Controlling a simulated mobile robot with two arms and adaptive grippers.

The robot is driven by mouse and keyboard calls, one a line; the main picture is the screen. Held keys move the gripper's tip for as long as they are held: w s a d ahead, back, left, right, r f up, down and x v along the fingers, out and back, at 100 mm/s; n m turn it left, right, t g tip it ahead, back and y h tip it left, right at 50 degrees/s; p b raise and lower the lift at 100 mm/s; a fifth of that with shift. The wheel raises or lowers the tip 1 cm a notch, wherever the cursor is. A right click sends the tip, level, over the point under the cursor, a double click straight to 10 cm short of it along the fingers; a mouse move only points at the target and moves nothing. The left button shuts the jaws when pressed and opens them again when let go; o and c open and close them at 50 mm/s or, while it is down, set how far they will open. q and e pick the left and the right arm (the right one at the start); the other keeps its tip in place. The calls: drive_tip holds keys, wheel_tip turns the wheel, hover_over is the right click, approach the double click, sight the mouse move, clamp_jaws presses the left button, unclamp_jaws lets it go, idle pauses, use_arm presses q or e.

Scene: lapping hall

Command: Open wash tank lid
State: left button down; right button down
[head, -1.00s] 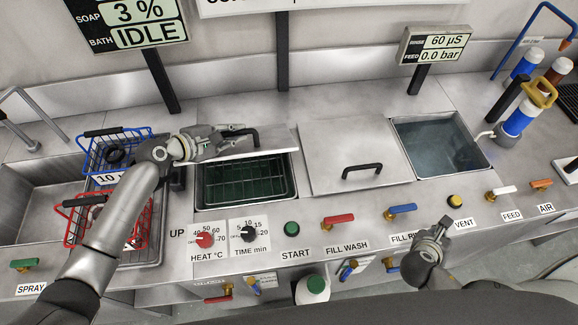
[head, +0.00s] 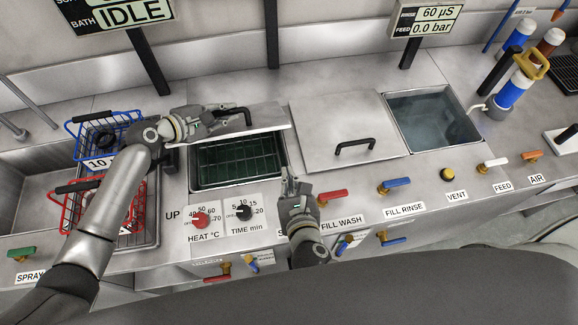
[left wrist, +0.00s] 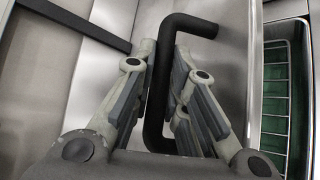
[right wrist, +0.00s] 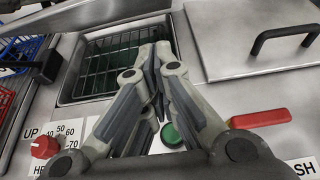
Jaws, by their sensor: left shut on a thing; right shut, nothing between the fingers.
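The wash tank lid (head: 266,116) is off the tank's opening and stands at its back edge, raised or pushed back; its exact tilt is hard to tell. The open wash tank (head: 194,170) shows a wire rack in dark green liquid. My left gripper (head: 238,115) is shut on the lid's black handle; the left wrist view shows the handle (left wrist: 155,110) between the fingers. My right gripper (head: 290,182) is shut and empty, just in front of the tank's right front corner, above the START button. The right wrist view shows the green START button (right wrist: 171,134) beside its fingers.
A second, closed lid (head: 320,120) with a black handle lies right of the tank, beside the open rinse tank (head: 430,115). Blue (head: 82,128) and red (head: 65,215) baskets stand at the left. Knobs and the red FILL WASH lever (head: 333,195) line the front.

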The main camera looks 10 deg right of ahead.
drive_tip(key=w, duration=1)
drive_tip(key=shift+w+d+r, duration=0.1)
drive_tip(key=shift+r, duration=0.05)
